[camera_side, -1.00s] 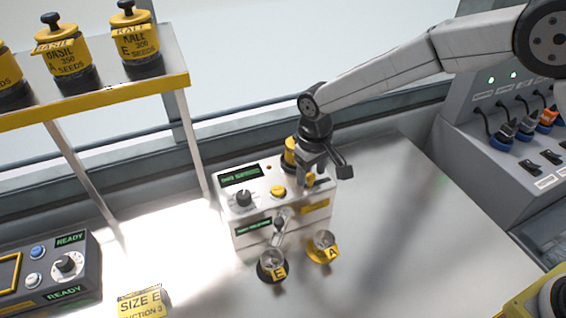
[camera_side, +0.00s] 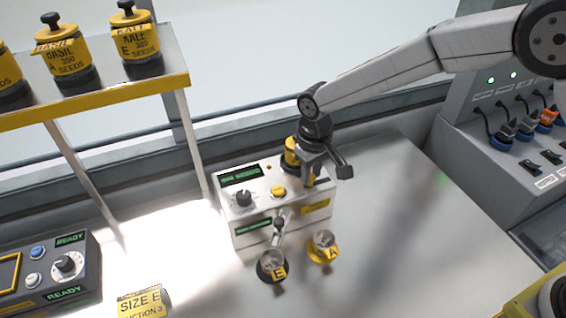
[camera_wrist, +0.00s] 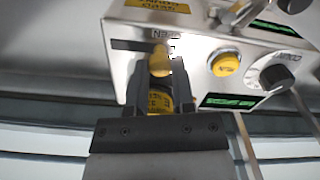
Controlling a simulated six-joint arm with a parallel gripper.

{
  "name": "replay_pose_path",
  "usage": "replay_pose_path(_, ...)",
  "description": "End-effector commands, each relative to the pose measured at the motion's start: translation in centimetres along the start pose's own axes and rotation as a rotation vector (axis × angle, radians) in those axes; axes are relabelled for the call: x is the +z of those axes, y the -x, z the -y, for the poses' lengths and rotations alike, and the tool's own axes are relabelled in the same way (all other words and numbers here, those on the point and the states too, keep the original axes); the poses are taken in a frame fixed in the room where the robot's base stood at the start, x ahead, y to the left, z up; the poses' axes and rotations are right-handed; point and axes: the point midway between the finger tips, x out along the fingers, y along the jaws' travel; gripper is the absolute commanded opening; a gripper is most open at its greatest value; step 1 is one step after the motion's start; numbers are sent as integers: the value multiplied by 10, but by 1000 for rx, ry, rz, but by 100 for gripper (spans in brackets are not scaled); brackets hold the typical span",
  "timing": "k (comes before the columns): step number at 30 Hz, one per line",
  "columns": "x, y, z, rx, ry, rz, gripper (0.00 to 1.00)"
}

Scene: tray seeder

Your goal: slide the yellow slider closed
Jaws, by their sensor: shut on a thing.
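The yellow slider (camera_wrist: 159,65) is a small knob at a dark slot (camera_wrist: 138,45) in the top of the light grey seeder box (camera_wrist: 190,60). My gripper (camera_wrist: 160,72) is shut on the slider, with one finger on each side of it. In the side view my gripper (camera_side: 309,178) reaches down to the top right of the seeder box (camera_side: 313,222), and its fingers hide the slider there. A yellow seed jar (camera_side: 291,152) stands behind the fingers; part of it shows between them in the wrist view (camera_wrist: 160,100).
A yellow button (camera_side: 278,191) and a black dial (camera_side: 243,198) are on the box left of my gripper. Two cups, E (camera_side: 272,270) and A (camera_side: 323,249), stand in front. A jar shelf (camera_side: 120,93) is at the left. The table to the right is clear.

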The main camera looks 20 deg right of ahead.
Motion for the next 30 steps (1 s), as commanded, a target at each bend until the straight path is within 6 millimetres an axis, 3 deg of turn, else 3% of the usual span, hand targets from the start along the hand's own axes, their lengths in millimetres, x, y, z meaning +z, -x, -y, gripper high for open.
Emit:
replay_pose_path(23,0,1,0,0,0,-1,0)
replay_pose_path(30,5,1,-24,0,-4,0,0)
